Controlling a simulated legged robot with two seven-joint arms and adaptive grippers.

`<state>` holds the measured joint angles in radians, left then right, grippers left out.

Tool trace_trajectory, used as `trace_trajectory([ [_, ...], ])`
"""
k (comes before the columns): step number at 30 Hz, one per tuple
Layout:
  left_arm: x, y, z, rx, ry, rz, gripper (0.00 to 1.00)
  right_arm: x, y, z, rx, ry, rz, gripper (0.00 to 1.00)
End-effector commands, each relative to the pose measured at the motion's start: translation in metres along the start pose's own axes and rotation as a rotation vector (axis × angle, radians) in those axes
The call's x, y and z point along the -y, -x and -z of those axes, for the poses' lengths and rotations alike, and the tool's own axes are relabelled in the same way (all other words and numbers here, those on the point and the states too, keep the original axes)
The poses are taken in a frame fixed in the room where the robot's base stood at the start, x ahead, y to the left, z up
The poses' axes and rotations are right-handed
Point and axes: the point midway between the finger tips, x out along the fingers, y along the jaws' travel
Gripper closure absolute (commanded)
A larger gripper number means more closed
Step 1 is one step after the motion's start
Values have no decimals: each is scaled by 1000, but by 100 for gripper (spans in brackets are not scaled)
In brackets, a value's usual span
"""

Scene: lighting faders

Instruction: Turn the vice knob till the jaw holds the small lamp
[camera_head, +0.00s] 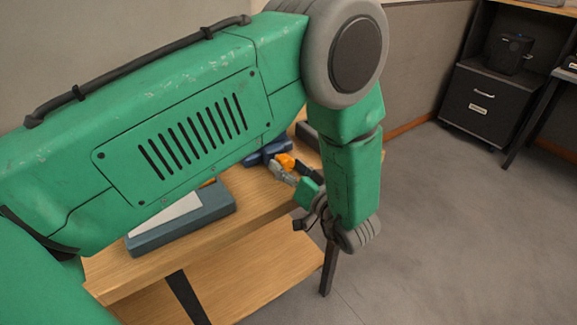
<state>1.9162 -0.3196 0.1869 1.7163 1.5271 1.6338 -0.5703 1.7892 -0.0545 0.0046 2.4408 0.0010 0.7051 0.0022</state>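A small blue body (266,152), which looks like the vice, sits on the wooden table behind my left arm and is partly hidden by it. A small orange piece (285,160) shows at its near right side; I cannot tell whether it is the knob or the lamp. My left gripper (281,171) is right at the orange piece, its grey fingers pointing left. The fingers are too small and overlapped to tell open from shut, or whether they touch it. The jaw cannot be made out. My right gripper is not in view.
A blue-grey console (180,232) with a pale sloped top stands at the table's front left. The wooden table (240,216) has a bare front edge and a lower shelf (235,285). A dark drawer cabinet (485,100) stands far right, with open floor between.

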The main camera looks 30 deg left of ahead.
Motion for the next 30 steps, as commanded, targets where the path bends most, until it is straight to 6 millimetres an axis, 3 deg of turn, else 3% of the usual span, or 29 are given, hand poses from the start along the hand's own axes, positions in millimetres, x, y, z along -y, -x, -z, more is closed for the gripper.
trace_trajectory([
  [8, -1, 16, -2, 2, -2, -6, 43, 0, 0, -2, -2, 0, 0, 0],
  [21, -1, 103, -3, 6, -4, -5, 43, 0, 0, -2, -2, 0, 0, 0],
  [30, 0, 121, -2, 2, -1, -1, 43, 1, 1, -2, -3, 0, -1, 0],
])
